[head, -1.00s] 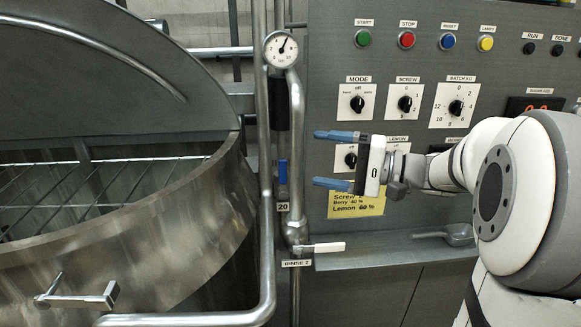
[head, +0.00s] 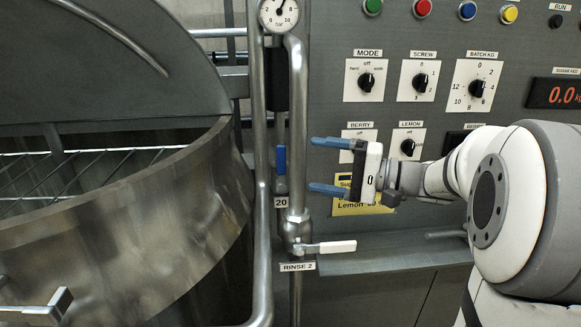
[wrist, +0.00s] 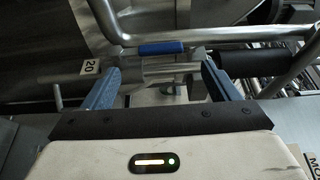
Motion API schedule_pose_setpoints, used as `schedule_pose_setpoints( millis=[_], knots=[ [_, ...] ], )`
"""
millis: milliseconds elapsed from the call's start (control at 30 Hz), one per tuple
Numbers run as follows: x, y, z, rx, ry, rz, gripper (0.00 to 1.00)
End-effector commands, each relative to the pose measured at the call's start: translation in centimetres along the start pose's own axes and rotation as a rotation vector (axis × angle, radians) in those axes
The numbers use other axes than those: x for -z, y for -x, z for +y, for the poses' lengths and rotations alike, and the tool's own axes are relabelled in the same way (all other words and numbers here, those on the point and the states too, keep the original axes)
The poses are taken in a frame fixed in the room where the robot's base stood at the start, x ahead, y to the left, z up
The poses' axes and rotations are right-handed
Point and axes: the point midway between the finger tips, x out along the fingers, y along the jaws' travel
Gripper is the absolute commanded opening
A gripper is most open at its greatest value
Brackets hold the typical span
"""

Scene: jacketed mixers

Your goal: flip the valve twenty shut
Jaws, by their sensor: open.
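In the wrist view the blue handle (wrist: 162,48) lies across the gap ahead of the fingers, and the 20 tag (wrist: 89,67) shows at the left. My gripper (head: 320,165) is open and empty, its two blue fingers pointing left towards the handle. In the wrist view my gripper (wrist: 160,85) has a finger to each side of the handle's line. The fingers appear apart from the handle.
A steel pipe with a pressure gauge (head: 279,14) runs beside the handle. A white lever (head: 325,247) above the RINSE 2 label (head: 297,266) sticks out below. The control panel (head: 330,100) with knobs is behind my gripper. A large steel mixer (head: 190,215) fills the left.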

Motion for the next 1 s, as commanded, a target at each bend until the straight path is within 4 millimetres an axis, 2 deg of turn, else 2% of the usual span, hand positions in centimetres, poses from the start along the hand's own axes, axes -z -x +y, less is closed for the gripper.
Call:
schedule_pose_setpoints(
  millis=[300, 500, 867, 1000],
  knots=[
    [-0.1, -4.7, -0.2, 0.000, 0.000, -0.003, 0.82],
    [0.0, -6.8, -0.1, -0.001, -0.001, 0.001, 0.82],
    [0.1, -7.3, -0.1, 0.000, 0.000, 0.004, 0.81],
    [0.1, -7.3, -0.1, 0.000, 0.000, 0.004, 0.70]
  ],
)
